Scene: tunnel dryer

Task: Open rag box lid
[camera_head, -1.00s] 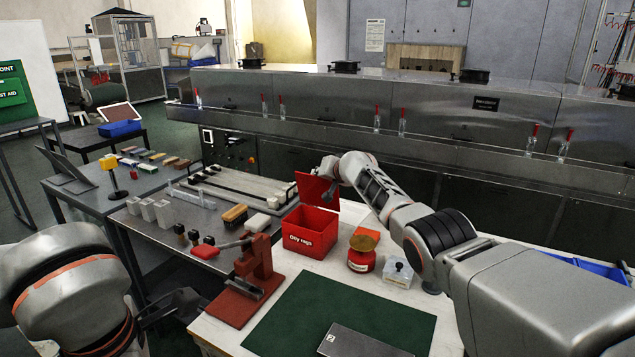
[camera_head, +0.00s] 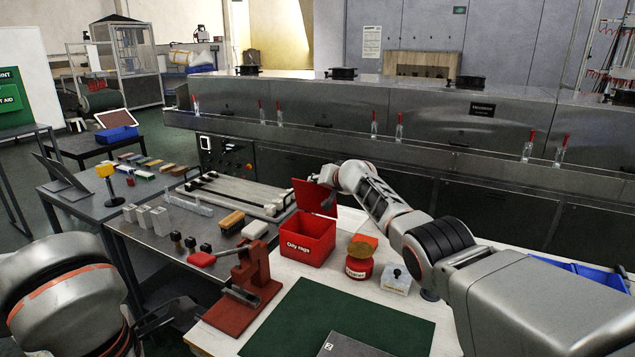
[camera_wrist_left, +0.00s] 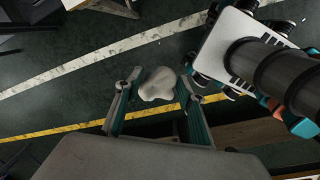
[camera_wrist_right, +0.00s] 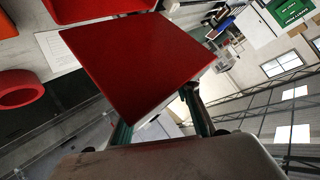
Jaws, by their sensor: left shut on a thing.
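The red rag box (camera_head: 306,247), marked "Oily rags", stands on the white table top with its red lid (camera_head: 312,192) raised at the back. My right gripper (camera_head: 328,199) is at the lid's right side. In the right wrist view the lid (camera_wrist_right: 135,65) fills the space before my right gripper (camera_wrist_right: 158,117); its fingers are spread, their tips partly hidden behind the lid. My left gripper (camera_head: 178,313) is low at the left, beside the table. In the left wrist view my left gripper (camera_wrist_left: 155,88) is shut on a pale, crumpled rag (camera_wrist_left: 157,84), above the floor.
A red-brown press (camera_head: 249,282) stands in front-left. The green mat (camera_head: 335,320) is mostly bare. The steel dryer (camera_head: 330,110) runs behind.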

